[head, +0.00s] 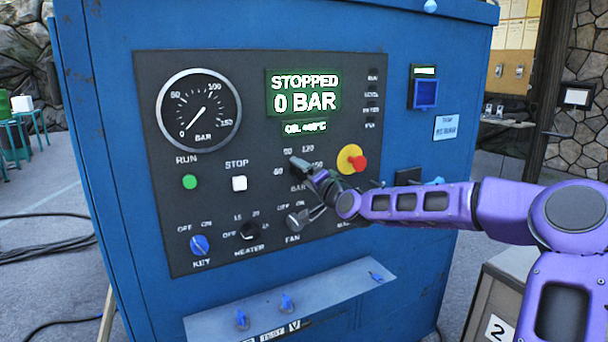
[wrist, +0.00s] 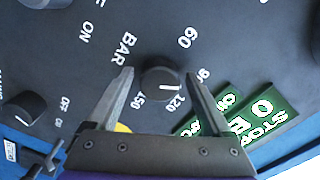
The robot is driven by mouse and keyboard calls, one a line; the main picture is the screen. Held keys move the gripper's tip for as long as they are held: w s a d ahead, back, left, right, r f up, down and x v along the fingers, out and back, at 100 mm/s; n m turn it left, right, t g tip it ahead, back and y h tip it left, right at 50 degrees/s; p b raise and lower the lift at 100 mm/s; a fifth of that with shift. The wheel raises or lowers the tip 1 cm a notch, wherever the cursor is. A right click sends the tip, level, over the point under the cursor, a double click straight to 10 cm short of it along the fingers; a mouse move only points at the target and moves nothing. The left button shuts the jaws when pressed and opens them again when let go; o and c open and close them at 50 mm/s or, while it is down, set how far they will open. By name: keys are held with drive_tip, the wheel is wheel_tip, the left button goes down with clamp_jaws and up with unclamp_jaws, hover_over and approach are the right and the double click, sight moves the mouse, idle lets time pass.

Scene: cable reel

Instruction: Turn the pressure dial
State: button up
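The pressure dial (wrist: 158,80) is a small black knob with a white pointer line. It is ringed by the marks 60, 90, 120 and 150 and the word BAR. In the wrist view the pointer lies toward the right, but I cannot tell its exact mark. My gripper (wrist: 158,71) is open, with one finger on each side of the dial. A gap shows at the left finger; the right finger is very close, and contact is unclear. In the head view my gripper (head: 308,172) covers most of the dial.
The green display (head: 303,93) reads STOPPED, 0 BAR. A red emergency button on a yellow base (head: 351,158) is just right of my gripper. The fan knob (head: 297,219), heater knob (head: 250,230) and blue key (head: 199,245) are below.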

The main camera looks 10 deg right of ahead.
idle(0.3)
drive_tip(key=p+v, duration=0.1)
drive_tip(key=v, duration=1.6)
drive_tip(key=shift+s, duration=0.2)
